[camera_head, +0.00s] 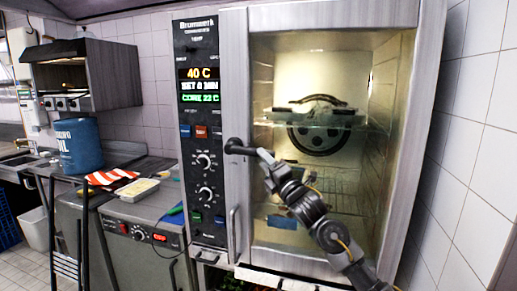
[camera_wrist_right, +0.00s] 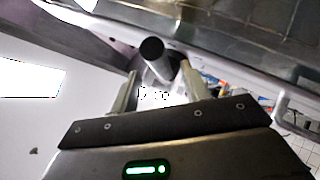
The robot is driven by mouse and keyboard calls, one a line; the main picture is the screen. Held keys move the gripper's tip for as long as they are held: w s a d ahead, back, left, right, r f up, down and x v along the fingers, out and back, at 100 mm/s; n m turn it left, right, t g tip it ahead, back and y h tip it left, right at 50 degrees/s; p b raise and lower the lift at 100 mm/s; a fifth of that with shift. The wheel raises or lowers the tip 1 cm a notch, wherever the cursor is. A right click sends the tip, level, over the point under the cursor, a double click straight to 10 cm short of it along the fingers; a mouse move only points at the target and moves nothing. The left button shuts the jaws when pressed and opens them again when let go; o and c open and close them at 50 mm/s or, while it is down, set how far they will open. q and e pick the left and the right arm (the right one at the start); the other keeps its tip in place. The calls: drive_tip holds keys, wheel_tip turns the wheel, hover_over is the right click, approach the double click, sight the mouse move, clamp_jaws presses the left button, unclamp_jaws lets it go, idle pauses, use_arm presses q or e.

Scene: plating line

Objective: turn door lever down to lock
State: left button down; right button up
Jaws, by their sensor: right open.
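The combi oven door (camera_head: 330,240) is closed, with a glass window in a steel frame. The door lever (camera_head: 234,146) is dark with a rounded end, at the door's left edge beside the control panel. My right gripper (camera_head: 262,156) is at the lever, its arm coming from the lower right across the glass. In the right wrist view the lever's dark round end (camera_wrist_right: 152,48) shows between and just beyond the two open fingers (camera_wrist_right: 158,76). I cannot tell whether either finger touches it. The lever's pivot is hard to make out. My left gripper is out of view.
A vertical metal handle (camera_head: 233,233) is below the lever. The control panel (camera_head: 202,130) has lit displays and knobs. Left are a counter unit (camera_head: 140,215), a pale tray (camera_head: 137,190), a striped cloth (camera_head: 112,177) and a blue container (camera_head: 78,145). A tiled wall is at right.

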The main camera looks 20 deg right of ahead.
sight(252, 151)
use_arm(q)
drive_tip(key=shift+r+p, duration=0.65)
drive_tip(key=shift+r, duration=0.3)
use_arm(e)
drive_tip(key=shift+x, duration=2.25)
drive_tip(key=shift+f, duration=0.1)
